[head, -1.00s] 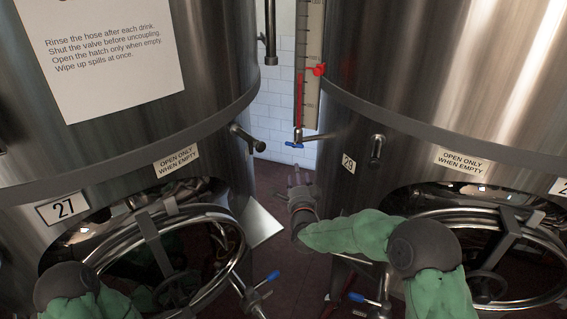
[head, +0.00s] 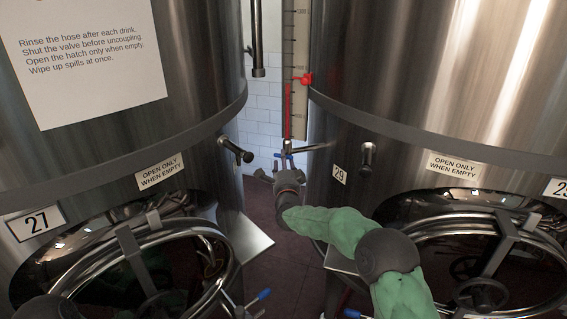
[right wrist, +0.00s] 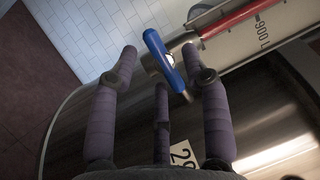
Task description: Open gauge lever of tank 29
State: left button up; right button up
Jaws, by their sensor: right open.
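The gauge lever of tank 29 is a small blue handle (right wrist: 165,60) on a metal valve under the red gauge tube, between the open fingers in the right wrist view. In the head view the blue lever (head: 290,155) is partly covered by my right gripper (head: 282,166). The right gripper (right wrist: 160,66) is open, its three purple-grey fingers spread around the lever; I cannot tell whether any finger touches it. The label 29 (head: 339,175) is on the tank (head: 410,100) at right. My left gripper is not in view.
Tank 27 (head: 95,145) stands at left, with a round hatch (head: 130,262) below. Tank 29 has a similar hatch (head: 500,240) beside my right arm. A metal stub (head: 366,158) sticks out near the label. A narrow gap with tiled wall (head: 262,110) lies between the tanks.

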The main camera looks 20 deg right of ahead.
jog(key=shift+w+d+r, duration=0.1)
jog(key=shift+w+d, duration=0.05)
jog(key=shift+w, duration=0.35)
grip_shut()
